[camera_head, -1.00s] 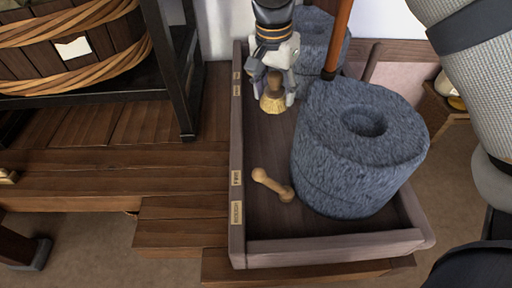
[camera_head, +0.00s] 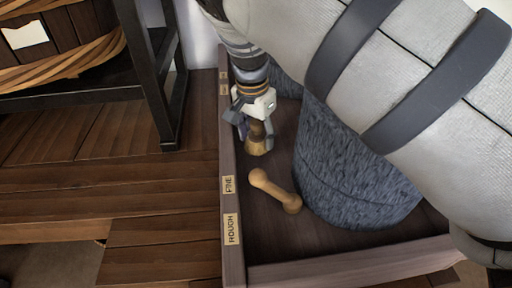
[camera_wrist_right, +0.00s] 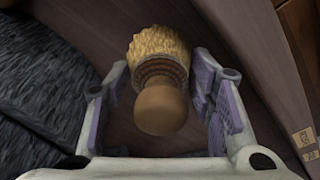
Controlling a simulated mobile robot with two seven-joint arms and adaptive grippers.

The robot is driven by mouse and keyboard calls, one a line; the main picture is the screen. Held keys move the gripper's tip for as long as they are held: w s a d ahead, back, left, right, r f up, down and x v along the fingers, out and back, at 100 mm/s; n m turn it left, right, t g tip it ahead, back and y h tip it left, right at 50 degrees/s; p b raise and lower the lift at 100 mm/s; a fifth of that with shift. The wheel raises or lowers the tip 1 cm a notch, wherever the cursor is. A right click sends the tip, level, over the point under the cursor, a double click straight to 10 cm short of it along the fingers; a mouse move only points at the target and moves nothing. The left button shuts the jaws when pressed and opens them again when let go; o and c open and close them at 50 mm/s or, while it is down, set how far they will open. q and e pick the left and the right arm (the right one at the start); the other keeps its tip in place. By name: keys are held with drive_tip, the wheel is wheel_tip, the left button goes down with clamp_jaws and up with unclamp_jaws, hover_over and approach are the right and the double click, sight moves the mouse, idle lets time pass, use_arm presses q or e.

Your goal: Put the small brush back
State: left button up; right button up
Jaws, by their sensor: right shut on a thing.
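The small brush (camera_head: 258,149) has a round wooden handle and pale straw bristles. My right gripper (camera_head: 254,124) is shut on its handle, bristles down, over the tray (camera_head: 262,222) near its left wall. I cannot tell whether the bristles touch the tray floor. In the right wrist view the brush (camera_wrist_right: 160,106) sits between the two fingers of the gripper (camera_wrist_right: 160,92), bristles pointing away. My left gripper is out of view.
A wooden dumbbell-shaped piece (camera_head: 275,190) lies just in front of the brush. A big grey quern stone (camera_head: 345,178) fills the tray's right side, partly hidden by my arm. Labels "FINE" (camera_head: 228,185) and "ROUGH" (camera_head: 232,229) mark the left wall. A black stand (camera_head: 157,75) is at left.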

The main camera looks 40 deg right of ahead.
sight(258, 144)
wheel_tip(258, 144, down, 3)
drive_tip(key=shift+f+b, duration=0.15)
drive_tip(key=shift+b, duration=0.25)
drive_tip(key=o, duration=0.8)
drive_tip(key=shift+o, duration=0.2)
drive_tip(key=r+p, duration=0.1)
drive_tip(key=r, duration=0.3)
drive_tip(key=a+r+p, duration=0.1)
drive_tip(key=r, duration=0.3)
drive_tip(key=r+p, duration=0.1)
drive_tip(key=r, duration=0.3)
drive_tip(key=shift+s+a+r, duration=0.1)
drive_tip(key=shift+s+a, duration=0.1)
drive_tip(key=shift+p, duration=0.3)
